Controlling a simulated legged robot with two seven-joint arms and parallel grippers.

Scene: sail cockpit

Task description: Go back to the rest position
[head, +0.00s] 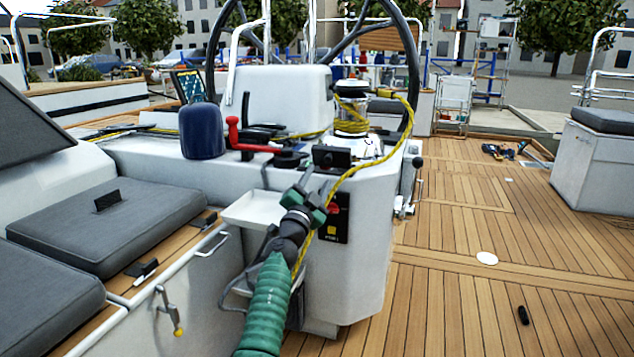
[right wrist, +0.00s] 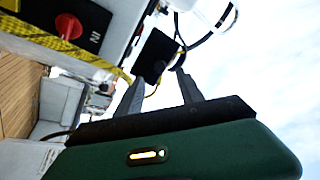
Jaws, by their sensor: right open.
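My right gripper (head: 315,186) is raised in front of the white console (head: 365,240), its green arm coming up from the bottom of the head view. In the right wrist view its two grey fingers (right wrist: 160,88) stand apart with nothing held between them. A black box-shaped fitting (right wrist: 157,54) shows just beyond the fingertips; I cannot tell whether they touch it. The gripper hides part of the console front and of the small white tray (head: 248,210). My left gripper is not in view.
A yellow rope (head: 363,170) runs from the winch (head: 351,108) down past my right gripper. A red-handled lever (head: 236,136) and a dark blue cover (head: 202,132) stand on the console. Cushioned seats (head: 110,225) lie left. The teak deck (head: 450,270) at right is mostly clear.

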